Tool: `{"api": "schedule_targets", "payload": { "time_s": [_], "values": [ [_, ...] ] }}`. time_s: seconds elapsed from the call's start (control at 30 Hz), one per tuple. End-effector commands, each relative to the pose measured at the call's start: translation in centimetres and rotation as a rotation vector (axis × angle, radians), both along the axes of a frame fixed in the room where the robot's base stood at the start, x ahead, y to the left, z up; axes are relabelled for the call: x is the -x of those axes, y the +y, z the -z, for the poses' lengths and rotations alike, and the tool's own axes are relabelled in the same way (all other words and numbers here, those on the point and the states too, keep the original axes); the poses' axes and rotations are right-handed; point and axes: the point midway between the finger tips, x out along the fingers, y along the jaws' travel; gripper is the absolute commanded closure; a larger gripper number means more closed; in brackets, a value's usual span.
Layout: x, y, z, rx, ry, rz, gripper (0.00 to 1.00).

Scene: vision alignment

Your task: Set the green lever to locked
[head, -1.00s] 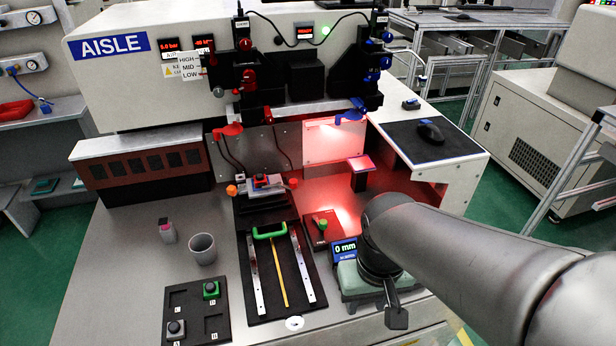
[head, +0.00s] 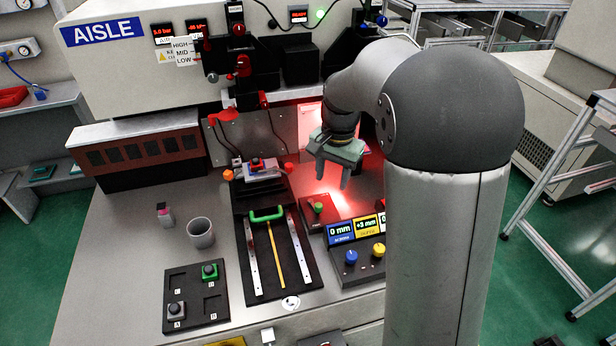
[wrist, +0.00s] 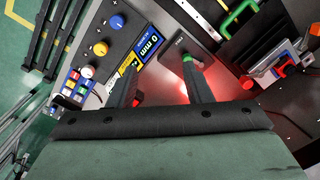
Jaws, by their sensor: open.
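The green lever (head: 318,207) is a small green-topped handle on a dark box on the bench, right of the slide rails. In the wrist view the green lever (wrist: 188,59) shows by the tip of the right finger, partly covered by it; whether they touch I cannot tell. My gripper (head: 333,180) points down with its two fingers apart and empty, above and behind the lever in the head view. The gripper (wrist: 158,66) also shows open in the wrist view. The lever's position marking is too small to read.
A panel with a blue knob (head: 351,257), a yellow knob (head: 379,250) and displays stands right of the lever. A grey cup (head: 201,233) stands farther left.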

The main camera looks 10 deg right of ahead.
Motion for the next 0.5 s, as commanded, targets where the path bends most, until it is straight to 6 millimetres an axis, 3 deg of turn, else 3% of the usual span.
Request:
{"api": "schedule_targets", "payload": {
  "time_s": [0.03,0.1,0.2,0.33,0.5],
  "values": [
    [-2.7,-0.1,0.8,0.01,0.011,0.064,0.55],
    [-5.7,-0.2,1.7,0.022,0.013,0.151,0.55],
    [-8.7,-0.3,2.8,0.036,0.015,0.243,0.55],
    [-10.6,-0.3,3.7,0.048,0.012,0.304,0.55],
    [-11.0,-0.3,4.9,0.049,0.014,0.32,0.55]
  ]
}}
